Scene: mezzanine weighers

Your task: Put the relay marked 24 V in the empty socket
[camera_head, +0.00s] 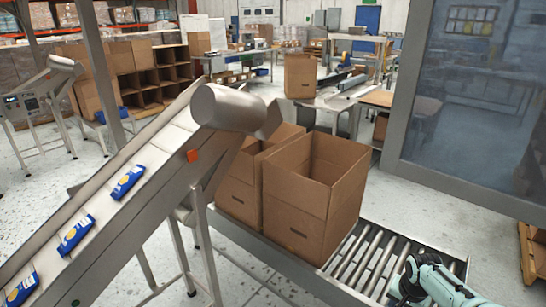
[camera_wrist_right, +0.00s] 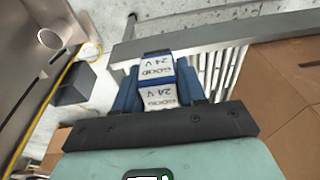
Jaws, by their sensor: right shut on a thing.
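My right gripper (camera_wrist_right: 158,77) is shut on a blue relay (camera_wrist_right: 158,96) with white labels reading "GOOD" and "24 V" in the right wrist view. The relay sits between the two blue fingers, and part of it is hidden by the gripper body. In the head view only a teal and dark part of my right arm shows at the bottom right; the gripper and relay cannot be made out there. The empty socket cannot be made out in either view. My left gripper is not in view.
Two open cardboard boxes (camera_head: 311,195) stand on a roller conveyor (camera_head: 376,262), with bare rollers at its right end. An inclined conveyor (camera_head: 110,222) carries blue and white packs. A dark block (camera_wrist_right: 75,87) and a yellow cable lie left of my right gripper. A grey-framed panel (camera_head: 470,110) stands right.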

